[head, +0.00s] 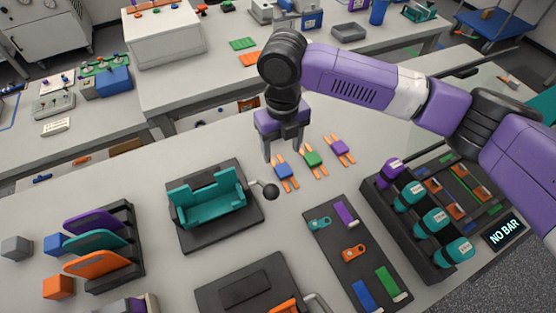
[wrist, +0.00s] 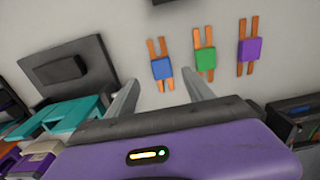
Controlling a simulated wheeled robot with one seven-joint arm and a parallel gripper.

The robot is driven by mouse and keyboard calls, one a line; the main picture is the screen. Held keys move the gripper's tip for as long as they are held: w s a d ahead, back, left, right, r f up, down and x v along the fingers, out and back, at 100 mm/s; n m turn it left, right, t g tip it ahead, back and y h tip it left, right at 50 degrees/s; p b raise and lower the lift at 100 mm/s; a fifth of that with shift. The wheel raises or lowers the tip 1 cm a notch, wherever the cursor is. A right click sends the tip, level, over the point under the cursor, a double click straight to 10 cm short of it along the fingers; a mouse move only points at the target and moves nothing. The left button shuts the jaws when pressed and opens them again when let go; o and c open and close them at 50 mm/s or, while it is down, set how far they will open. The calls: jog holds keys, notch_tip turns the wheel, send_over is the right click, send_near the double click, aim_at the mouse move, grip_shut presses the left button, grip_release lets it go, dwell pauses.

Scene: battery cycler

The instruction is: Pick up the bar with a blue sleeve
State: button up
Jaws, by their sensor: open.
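The bar with a blue sleeve (head: 284,168) lies flat on the table, its copper-coloured strips showing at both ends of the sleeve. It also shows in the wrist view (wrist: 162,68), ahead of the gap between my fingers. My gripper (head: 283,154) is open and empty, above and close to the blue-sleeved bar in the head view. A green-sleeved bar (head: 312,158) and a purple-sleeved bar (head: 341,149) lie to the right of the blue one.
A teal cradle fixture (head: 207,203) with a black-knobbed lever stands left of the bars. A dark tray (head: 345,235) with coloured parts lies in front. At right, a black rack (head: 418,246) holds teal and purple pieces beside a "NO BAR" display (head: 505,230).

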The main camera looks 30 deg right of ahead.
aim_at(283, 168)
jog(key=f+p, duration=0.1)
jog(key=f, duration=0.2)
jog(key=f+p, duration=0.1)
jog(key=f, duration=0.3)
jog(key=shift+s+d+f, duration=0.1)
jog(key=shift+s+f, duration=0.05)
jog(key=shift+s, duration=0.05)
grip_shut()
